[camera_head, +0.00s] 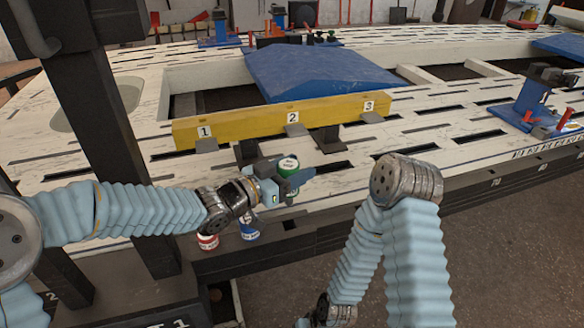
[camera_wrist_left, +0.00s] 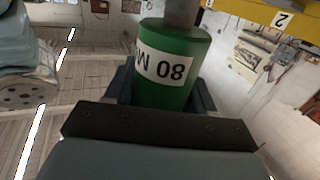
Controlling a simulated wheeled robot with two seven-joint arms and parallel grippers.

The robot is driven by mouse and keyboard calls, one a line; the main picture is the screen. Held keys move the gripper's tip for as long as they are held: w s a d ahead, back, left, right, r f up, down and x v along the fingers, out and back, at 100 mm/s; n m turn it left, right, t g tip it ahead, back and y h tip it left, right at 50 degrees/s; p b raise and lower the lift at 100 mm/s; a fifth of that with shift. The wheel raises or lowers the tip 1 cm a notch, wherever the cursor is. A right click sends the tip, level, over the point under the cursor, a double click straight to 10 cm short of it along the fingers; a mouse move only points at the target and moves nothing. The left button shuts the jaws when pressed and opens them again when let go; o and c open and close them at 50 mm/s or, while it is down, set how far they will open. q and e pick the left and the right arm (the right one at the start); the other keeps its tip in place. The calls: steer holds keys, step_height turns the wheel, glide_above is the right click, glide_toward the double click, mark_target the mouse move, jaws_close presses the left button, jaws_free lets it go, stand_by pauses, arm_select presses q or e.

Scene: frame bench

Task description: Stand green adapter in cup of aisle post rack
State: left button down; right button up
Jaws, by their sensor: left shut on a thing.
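The green adapter (camera_head: 288,166) is a green cylinder with a white label, and it is in my left gripper (camera_head: 296,178). The left gripper is shut on it, above the front edge of the bench. In the left wrist view the adapter (camera_wrist_left: 172,85) shows large between the fingers, its label partly readable as "08", with a grey stub at its upper end. Dark posts (camera_head: 128,130) stand at the left, with number labels 1 and 2 low down; I cannot tell surely whether this is the aisle post rack. No cup opening shows clearly. My right gripper's fingers are out of view below.
A yellow beam (camera_head: 255,120) numbered 1, 2 and 3 stands on the slotted bench (camera_head: 455,130) behind the left gripper. A red can (camera_head: 208,242) and a blue can (camera_head: 249,232) stand low by the bench front. Open floor (camera_head: 510,250) lies at the right.

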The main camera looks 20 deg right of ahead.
mark_target(294, 196)
arm_select(q)
steer(key=shift+f+b, duration=2.45)
steer(key=shift+f, duration=0.4)
steer(key=shift+f+b, duration=1.15)
steer(key=shift+b, duration=0.1)
steer(key=shift+c, duration=1.5)
jaws_free()
steer(key=p+v, duration=0.2)
steer(key=v, duration=1.1)
steer(key=shift+s+a+f, duration=0.1)
steer(key=shift+s+a, duration=0.1)
steer(key=shift+a, duration=0.1)
